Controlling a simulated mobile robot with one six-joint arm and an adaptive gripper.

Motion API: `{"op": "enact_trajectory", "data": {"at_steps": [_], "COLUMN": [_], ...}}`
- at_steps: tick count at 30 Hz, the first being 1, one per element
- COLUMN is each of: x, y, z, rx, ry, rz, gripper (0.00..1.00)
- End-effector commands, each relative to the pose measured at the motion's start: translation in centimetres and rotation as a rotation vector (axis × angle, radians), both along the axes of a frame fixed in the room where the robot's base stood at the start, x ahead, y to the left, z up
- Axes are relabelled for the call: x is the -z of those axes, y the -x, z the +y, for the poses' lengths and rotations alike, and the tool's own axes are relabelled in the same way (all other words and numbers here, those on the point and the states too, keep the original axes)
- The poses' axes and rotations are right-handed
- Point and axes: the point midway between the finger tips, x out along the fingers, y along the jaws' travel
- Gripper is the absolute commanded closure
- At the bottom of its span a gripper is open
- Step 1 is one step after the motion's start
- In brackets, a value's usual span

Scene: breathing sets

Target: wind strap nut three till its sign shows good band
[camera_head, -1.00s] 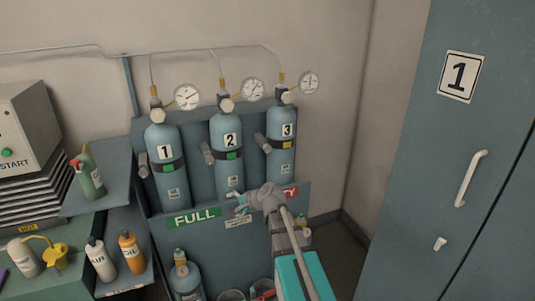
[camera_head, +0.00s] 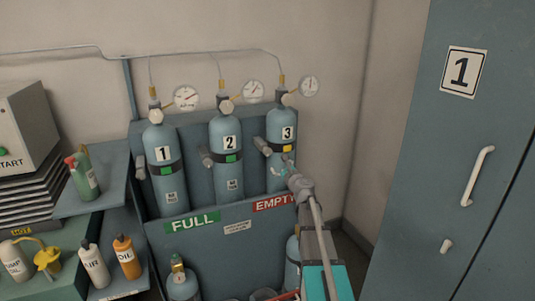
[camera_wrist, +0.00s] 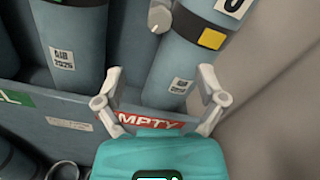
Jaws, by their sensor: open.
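Cylinder three (camera_head: 280,172) stands at the right of the rack, with a strap around it. Its strap sign (camera_head: 287,148) is yellow; it also shows yellow in the wrist view (camera_wrist: 212,38). Strap nut three (camera_head: 260,145) is a grey round knob at the strap's left side; in the wrist view its end (camera_wrist: 160,18) shows at the top centre. My gripper (camera_head: 282,157) is in front of cylinder three, close to the nut in the head view. In the wrist view my gripper (camera_wrist: 160,73) is open and empty, with the nut beyond and above its fingers.
Cylinders one (camera_head: 165,180) and two (camera_head: 227,170) stand to the left with green strap signs; their nuts jut out at the left. The rack front (camera_head: 215,250) carries FULL and EMPTY labels. A tall cabinet (camera_head: 450,200) stands at the right.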

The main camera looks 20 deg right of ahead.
Motion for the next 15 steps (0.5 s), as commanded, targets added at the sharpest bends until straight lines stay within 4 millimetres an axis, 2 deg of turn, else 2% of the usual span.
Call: {"op": "enact_trajectory", "data": {"at_steps": [8,15], "x": [0.0,0.0], "y": [-0.3,-2.1], "z": [0.0,0.0], "rx": [-0.002,-0.003], "ry": [0.003,0.004], "rz": [0.001,0.001], "gripper": [0.11,0.11]}}
